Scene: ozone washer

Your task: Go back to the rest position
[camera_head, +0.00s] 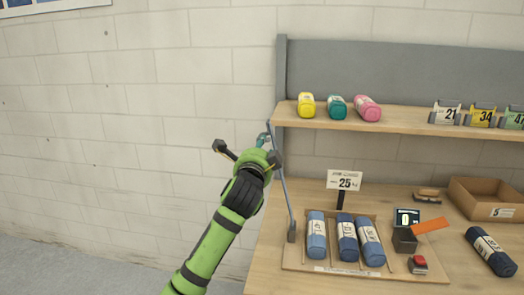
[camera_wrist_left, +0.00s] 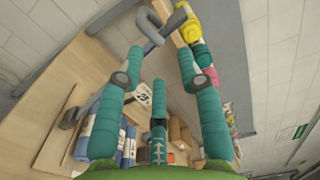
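My left arm reaches up from the bottom of the head view. Its gripper (camera_head: 246,146) is raised in front of the shelf's left end, near the pale block wall. In the left wrist view the teal fingers of the gripper (camera_wrist_left: 160,57) stand apart, and I see nothing clamped between them. A grey bar (camera_wrist_left: 152,34) with a bent end shows beyond the fingertips; I cannot tell whether it touches them. My right gripper is in neither view.
A grey-backed shelf (camera_head: 408,118) holds yellow, teal and pink rolls and number cards. Below, the wooden table (camera_head: 268,262) carries blue rolls (camera_head: 347,238) on a tray, a price sign, a small display, a dark blue roll (camera_head: 490,251) and a cardboard box (camera_head: 490,203). Left of the arm is bare wall.

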